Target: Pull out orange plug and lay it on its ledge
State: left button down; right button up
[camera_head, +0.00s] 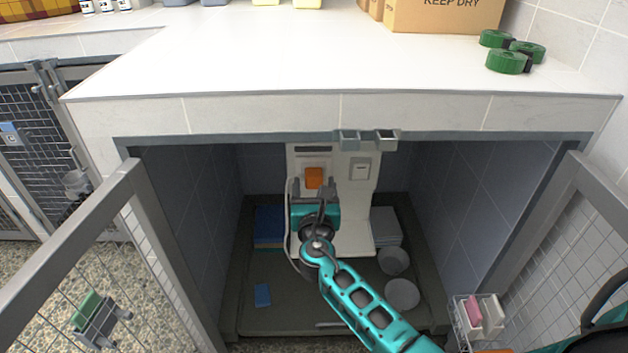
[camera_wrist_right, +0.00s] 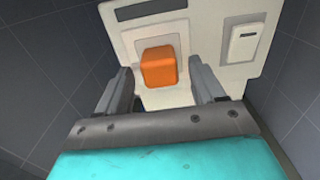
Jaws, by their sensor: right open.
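The orange plug (camera_head: 314,178) sits in the white panel (camera_head: 363,205) on the back wall of the kennel. In the right wrist view the plug (camera_wrist_right: 159,67) stands out from its square socket plate, ahead of and between my fingers. My right gripper (camera_head: 317,190) is open and empty, just below and in front of the plug in the head view. In the right wrist view its two fingers (camera_wrist_right: 165,92) are spread to either side, with the plug apart from them. A pale ledge (camera_head: 355,252) shows at the panel's foot, partly hidden by my right arm. My left gripper is not in view.
A white switch (camera_head: 361,169) is right of the plug. A pale cable hangs left of my gripper. Two grey bowls (camera_head: 402,294) and folded towels (camera_head: 386,226) are on the kennel floor. The kennel's side walls and open gates (camera_head: 165,240) flank my arm; the counter edge (camera_head: 340,97) is above.

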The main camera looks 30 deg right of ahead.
aim_at(314, 185)
jog(key=shift+x, duration=1.2)
dwell(0.4)
grip_shut()
dwell(0.6)
jog(key=shift+s, duration=0.15)
jog(key=shift+p+v, duration=0.4)
jog(key=shift+v, duration=0.5)
jog(key=shift+p+v, duration=0.7)
jog(key=shift+v, duration=1.3)
